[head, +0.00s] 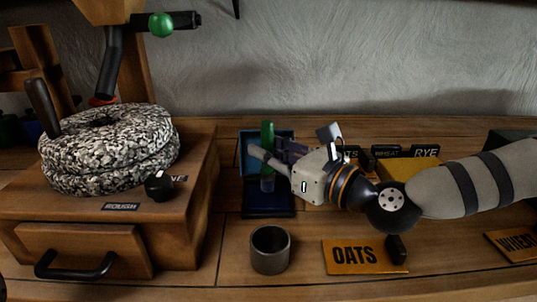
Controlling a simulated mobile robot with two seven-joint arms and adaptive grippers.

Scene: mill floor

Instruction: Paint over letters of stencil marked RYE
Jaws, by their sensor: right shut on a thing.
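My right gripper (270,158) reaches in from the right and is shut on an upright tool with a green handle (267,134). The tool's lower end is over a dark blue, open, tray-like box (283,210); I cannot tell whether it touches the bottom. A black label reading RYE (426,152) stands at the back, right of a WHEAT label (386,152) and one partly hidden by my arm. A brass plate with cut letters OATS (350,262) lies at the front. Another, reading WHEAT (515,243), is cut off at the right edge. No RYE plate is clearly visible. My left gripper is out of view.
A wooden mill (180,225) with stacked speckled stones (108,150) and a drawer fills the left. A grey cup (270,250) stands in front of the blue box. A yellow block (405,166) is partly behind my arm. The front strip of bench is mostly clear.

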